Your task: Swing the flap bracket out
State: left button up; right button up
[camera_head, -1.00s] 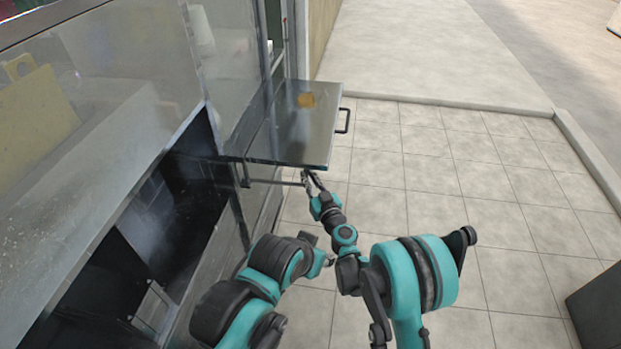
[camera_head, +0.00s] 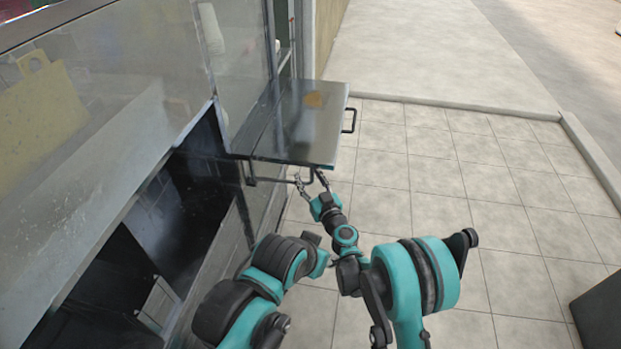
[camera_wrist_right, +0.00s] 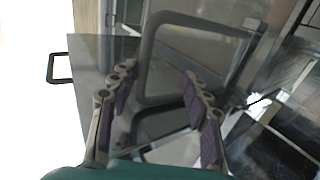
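The flap (camera_head: 300,135) is a flat grey metal panel standing out level from the side of the cart, with a dark handle on its outer edge. The flap bracket (camera_head: 280,181) is a thin grey rod loop under the flap's near edge. It shows large in the right wrist view (camera_wrist_right: 151,55). My right gripper (camera_head: 311,179) is at the outer end of the bracket, below the flap. In the wrist view its fingers (camera_wrist_right: 160,88) are spread, with the bracket's bend near the left finger; I cannot tell whether they touch. My left arm is folded at bottom centre; its fingers do not show.
The steel cart body (camera_head: 75,160) with an open dark compartment (camera_head: 185,205) fills the left. A dark box (camera_head: 600,310) stands at the lower right. The tiled floor (camera_head: 470,190) right of the flap is clear.

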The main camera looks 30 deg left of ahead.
jog(key=shift+s+a, duration=0.25)
jog(key=shift+s, duration=0.1)
jog(key=v, duration=0.7)
jog(key=shift+d, duration=0.35)
jog(key=shift+w+d, duration=0.15)
